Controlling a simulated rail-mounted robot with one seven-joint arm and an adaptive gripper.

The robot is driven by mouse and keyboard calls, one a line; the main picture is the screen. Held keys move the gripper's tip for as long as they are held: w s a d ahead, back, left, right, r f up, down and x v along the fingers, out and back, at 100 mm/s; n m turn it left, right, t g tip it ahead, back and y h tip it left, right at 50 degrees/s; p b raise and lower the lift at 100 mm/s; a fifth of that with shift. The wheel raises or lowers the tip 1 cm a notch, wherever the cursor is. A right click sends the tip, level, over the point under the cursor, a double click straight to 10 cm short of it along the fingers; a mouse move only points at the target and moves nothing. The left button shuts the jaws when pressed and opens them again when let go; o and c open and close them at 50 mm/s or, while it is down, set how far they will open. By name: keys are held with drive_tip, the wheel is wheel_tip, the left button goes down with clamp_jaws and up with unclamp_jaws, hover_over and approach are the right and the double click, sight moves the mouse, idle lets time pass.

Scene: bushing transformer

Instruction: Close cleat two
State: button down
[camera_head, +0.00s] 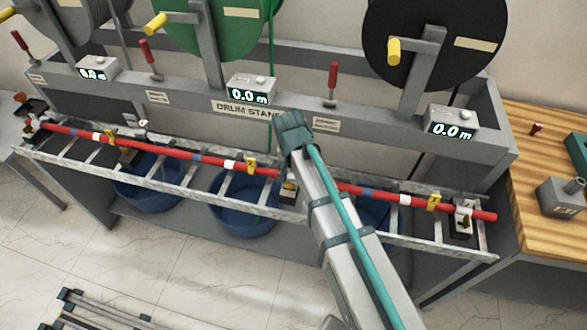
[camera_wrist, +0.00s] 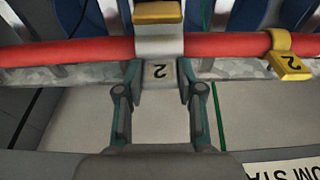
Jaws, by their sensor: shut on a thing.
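Cleat two (camera_wrist: 158,46) is a pale block marked "2" with a yellow end piece. In the wrist view its pale part crosses over the red cable (camera_wrist: 60,50). My gripper (camera_wrist: 157,85) has a finger on each side of the part marked "2" and is shut on it. I cannot tell if the cleat is latched. In the head view, part of a cleat (camera_head: 289,190) shows at the middle of the red cable (camera_head: 370,193), just left of my arm. My arm hides the gripper's fingers there.
A yellow tag "2" (camera_wrist: 290,62) hangs on the cable beside the cleat. A metal ladder tray (camera_head: 200,182) runs under the cable, with blue tubs (camera_head: 245,213) below. The drum stand (camera_head: 350,125) is behind, with red-handled levers. Another cleat (camera_head: 463,218) sits at the right end.

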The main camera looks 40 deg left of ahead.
idle(0.3)
drive_tip(key=c, duration=0.7)
unclamp_jaws()
drive_tip(key=shift+s, duration=0.1)
drive_tip(key=r, duration=0.4)
drive_tip(key=s+r, duration=0.1)
drive_tip(key=r, duration=0.2)
drive_tip(key=s+d+r, duration=0.1)
drive_tip(key=r, duration=0.3)
drive_tip(key=shift+s+r, duration=0.15)
drive_tip(key=shift+r, duration=0.15)
